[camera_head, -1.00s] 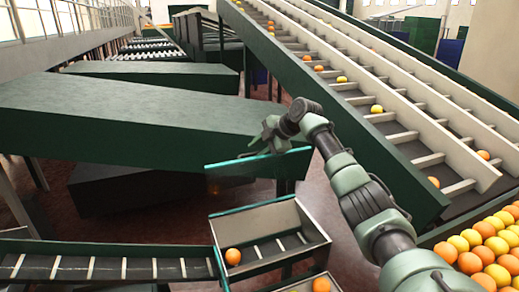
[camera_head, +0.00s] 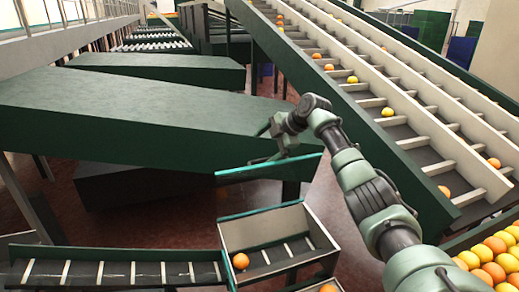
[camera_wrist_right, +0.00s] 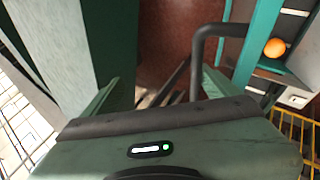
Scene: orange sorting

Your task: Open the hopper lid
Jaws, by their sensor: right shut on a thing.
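The hopper (camera_head: 326,250) is a grey open-topped bin at the lower middle of the head view, with an orange (camera_head: 240,261) inside. Its lid (camera_head: 268,167) is a thin panel with a teal edge, raised clear of the opening and seen nearly edge-on behind it. My right gripper (camera_head: 272,148) is at the lid's far side. In the right wrist view, a dark bent handle bar (camera_wrist_right: 205,45) runs down by the fingers of the right gripper (camera_wrist_right: 160,88), which is shut on the lid handle; the contact is partly hidden. My left gripper is out of view.
A slatted conveyor (camera_head: 110,270) joins the hopper from the left. Large green machine housings (camera_head: 130,120) stand behind the lid. An inclined conveyor (camera_head: 400,130) carrying fruit rises on the right, with a pile of oranges and yellow fruit (camera_head: 490,262) at lower right.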

